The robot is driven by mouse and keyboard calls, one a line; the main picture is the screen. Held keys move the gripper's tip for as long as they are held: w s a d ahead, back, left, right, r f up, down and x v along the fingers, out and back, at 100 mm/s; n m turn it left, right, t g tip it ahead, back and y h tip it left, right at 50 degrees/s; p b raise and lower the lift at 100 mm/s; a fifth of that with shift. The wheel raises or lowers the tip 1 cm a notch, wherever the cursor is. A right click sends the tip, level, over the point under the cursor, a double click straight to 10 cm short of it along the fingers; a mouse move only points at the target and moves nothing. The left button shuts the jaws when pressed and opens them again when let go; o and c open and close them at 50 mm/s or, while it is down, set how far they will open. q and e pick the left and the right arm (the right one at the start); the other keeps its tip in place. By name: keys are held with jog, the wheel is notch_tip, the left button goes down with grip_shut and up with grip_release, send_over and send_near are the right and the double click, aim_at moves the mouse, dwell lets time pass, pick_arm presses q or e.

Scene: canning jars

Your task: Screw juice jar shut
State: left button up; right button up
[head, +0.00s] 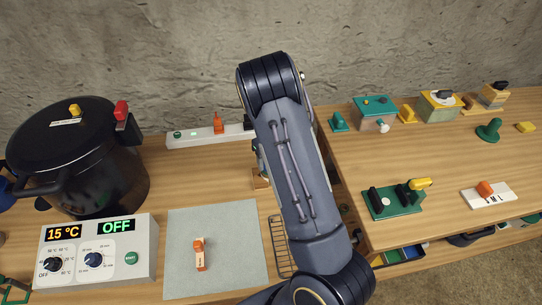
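I cannot make out a juice jar or its lid in the head view. One of my dark arms rises from the bottom edge through the middle of the picture and covers a wide strip of the workbench (185,193). Behind its left side, slivers of a small wooden piece (262,180) show. What they belong to is hidden. No fingertips of my left or right gripper are visible, so I cannot see what either one holds.
A large black pot (70,150) and a control box (137,258) reading 15 °C and OFF stand at left. An orange tool (200,255) lies on a grey mat (240,230). A white strip (190,138) lies behind. The right table (440,150) carries several small fixtures.

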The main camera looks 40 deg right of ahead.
jog(key=shift+r+m, duration=0.2)
jog(key=shift+m, duration=0.4)
jog(key=shift+f+m+p, duration=0.1)
jog(key=shift+m+p, duration=0.2)
jog(key=shift+m, duration=0.2)
pick_arm(q)
jog(key=shift+r, duration=0.6)
pick_arm(e)
jog(key=m, duration=0.4)
jog(key=shift+w+a+m, duration=0.1)
jog(key=shift+a+m, duration=0.05)
jog(key=shift+m, duration=0.15)
jog(key=shift+f, duration=0.1)
